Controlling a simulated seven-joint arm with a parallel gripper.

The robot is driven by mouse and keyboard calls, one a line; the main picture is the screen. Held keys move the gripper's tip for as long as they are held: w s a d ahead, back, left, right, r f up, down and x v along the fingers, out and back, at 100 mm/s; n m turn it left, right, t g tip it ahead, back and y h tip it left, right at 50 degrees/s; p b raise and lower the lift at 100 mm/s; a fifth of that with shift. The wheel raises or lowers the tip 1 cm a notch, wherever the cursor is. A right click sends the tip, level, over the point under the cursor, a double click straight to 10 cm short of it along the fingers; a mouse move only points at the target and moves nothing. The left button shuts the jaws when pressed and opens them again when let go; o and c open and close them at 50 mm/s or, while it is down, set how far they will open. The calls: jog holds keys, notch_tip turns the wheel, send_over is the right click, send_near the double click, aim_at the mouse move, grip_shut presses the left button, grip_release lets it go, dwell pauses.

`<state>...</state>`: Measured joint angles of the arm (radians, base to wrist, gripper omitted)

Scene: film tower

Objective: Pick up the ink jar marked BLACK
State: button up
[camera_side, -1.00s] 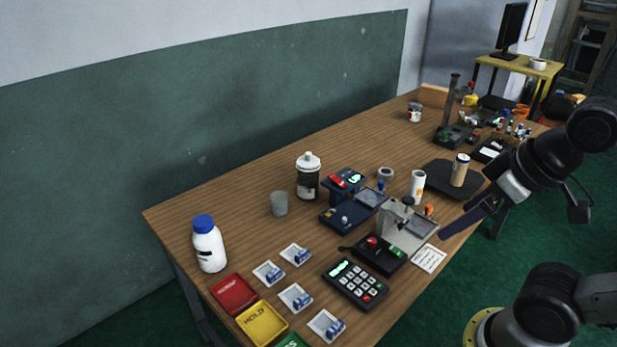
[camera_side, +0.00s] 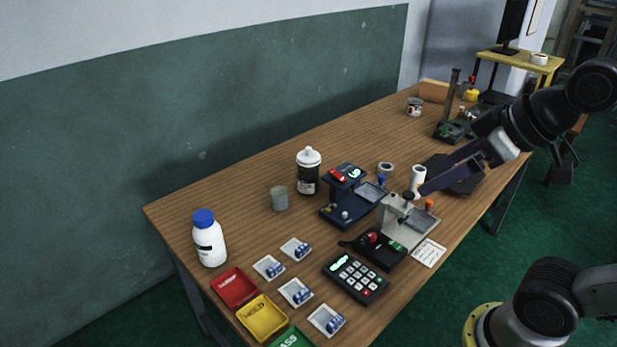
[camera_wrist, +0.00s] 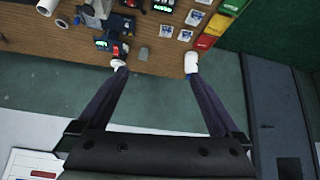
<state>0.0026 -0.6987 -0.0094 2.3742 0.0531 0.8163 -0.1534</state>
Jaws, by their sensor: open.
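My gripper (camera_side: 424,190) is open and empty, above the right part of the table and apart from that jar. In the wrist view my gripper (camera_wrist: 155,75) has its two dark fingers spread wide.
A white bottle (camera_side: 209,243) with a blue cap and a grey cup (camera_side: 279,199) stand left of the jar. A blue device (camera_side: 345,206) stands close to its right. A white roll (camera_side: 418,178) stands near my fingers. Open table lies behind the jar.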

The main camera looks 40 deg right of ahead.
jog(key=w+r+t, duration=0.1)
jog(key=w+r, duration=0.5)
jog(key=w, duration=0.4)
jog(key=m+g, duration=0.1)
jog(key=g, duration=0.1)
send_over(311, 149)
jog(key=s, duration=0.4)
notch_tip(311, 149, down, 22)
jog(key=shift+h, duration=0.3)
jog(key=x, duration=0.6)
jog(key=shift+f, duration=0.45)
jog(key=shift+x, duration=3.2)
jog(key=shift+c, duration=0.2)
